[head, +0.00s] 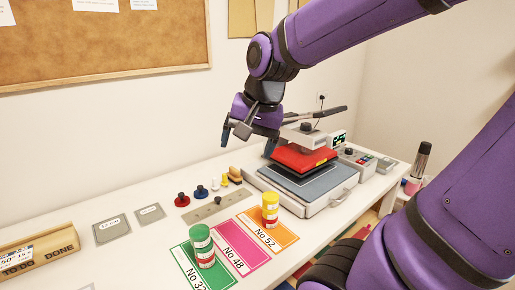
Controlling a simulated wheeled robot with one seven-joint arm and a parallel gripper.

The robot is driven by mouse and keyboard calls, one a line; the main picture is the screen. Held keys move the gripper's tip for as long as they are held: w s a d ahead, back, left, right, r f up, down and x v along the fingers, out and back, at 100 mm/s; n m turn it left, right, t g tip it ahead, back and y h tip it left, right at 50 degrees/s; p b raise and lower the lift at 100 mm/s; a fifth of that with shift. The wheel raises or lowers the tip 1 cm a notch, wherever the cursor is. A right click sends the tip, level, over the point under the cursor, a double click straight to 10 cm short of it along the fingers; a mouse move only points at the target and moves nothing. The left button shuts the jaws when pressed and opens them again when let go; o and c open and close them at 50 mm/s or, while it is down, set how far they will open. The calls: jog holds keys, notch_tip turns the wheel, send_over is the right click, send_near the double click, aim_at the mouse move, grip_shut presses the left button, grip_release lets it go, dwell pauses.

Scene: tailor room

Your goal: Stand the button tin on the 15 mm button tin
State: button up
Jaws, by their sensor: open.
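Two tin-like cylinders stand upright on the table's coloured cards. One has a green top (200,234) with pale and red bands below and stands on the green card. The other has a yellow top (270,199) with pale and red bands below and stands on the orange card. I cannot tell whether each is one tin or a stack, and their labels are too small to read, so I cannot tell which is the 15 mm button tin. My gripper (248,142) is open and empty, high above the table, behind and left of the yellow-topped cylinder.
A pink card (241,246) marked No 48 lies bare between the green and orange cards. A heat press (301,181) with a red top stands at the right. Red, blue and yellow small knobbed items stand behind a metal strip (215,209). A wooden box (38,254) is at left.

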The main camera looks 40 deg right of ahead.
jog(key=s+a+r+n+t, duration=0.1)
jog(key=s+a+n, duration=0.3)
jog(key=s+n, duration=0.4)
jog(key=shift+a+r+n+h, duration=0.25)
jog(key=shift+r+n+h, duration=0.2)
jog(key=shift+r, duration=0.35)
